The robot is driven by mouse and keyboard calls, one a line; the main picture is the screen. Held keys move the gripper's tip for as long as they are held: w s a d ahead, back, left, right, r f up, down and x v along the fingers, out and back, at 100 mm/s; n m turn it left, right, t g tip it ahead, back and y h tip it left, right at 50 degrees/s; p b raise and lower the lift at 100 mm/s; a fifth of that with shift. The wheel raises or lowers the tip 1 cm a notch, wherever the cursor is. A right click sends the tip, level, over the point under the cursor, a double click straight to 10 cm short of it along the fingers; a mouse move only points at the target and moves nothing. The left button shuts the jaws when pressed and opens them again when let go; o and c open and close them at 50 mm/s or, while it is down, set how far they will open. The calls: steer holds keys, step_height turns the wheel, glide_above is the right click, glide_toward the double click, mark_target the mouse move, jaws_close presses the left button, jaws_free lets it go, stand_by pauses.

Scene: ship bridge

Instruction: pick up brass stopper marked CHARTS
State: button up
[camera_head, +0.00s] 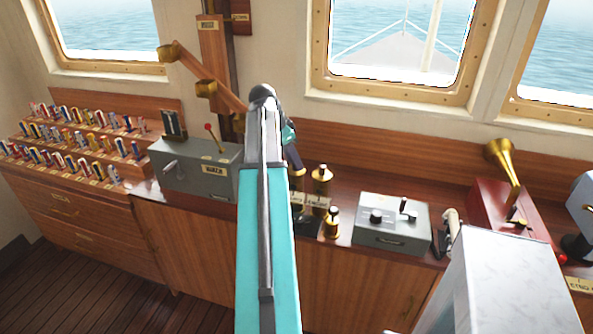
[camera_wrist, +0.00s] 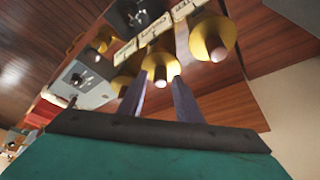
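Several brass stoppers with round tops stand on the wooden counter beside small pale label plates. In the head view I see one at the back (camera_head: 321,178) and one nearer the front (camera_head: 332,222); another is mostly hidden behind my arm. Other stoppers show to the right (camera_wrist: 212,36) and left (camera_wrist: 103,38).
A grey control box (camera_head: 392,224) stands right of the stoppers, with a red box and brass horn (camera_head: 502,160) farther right. A grey lever box (camera_head: 196,165) stands left. The wooden back panel (camera_head: 390,158) rises behind the counter.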

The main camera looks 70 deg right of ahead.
jaws_close()
steer(key=shift+r, duration=0.15)
steer(key=shift+d+r+b, duration=0.1)
steer(key=shift+r+b, duration=0.5)
steer(key=shift+r, duration=0.9)
steer(key=shift+a+r, duration=0.1)
steer(key=shift+a, duration=0.2)
steer(key=s+a+r+b, duration=0.1)
steer(key=s+a+b, duration=0.2)
steer(key=a, duration=1.2)
steer(key=shift+s+r, duration=0.25)
steer(key=shift+s, duration=0.3)
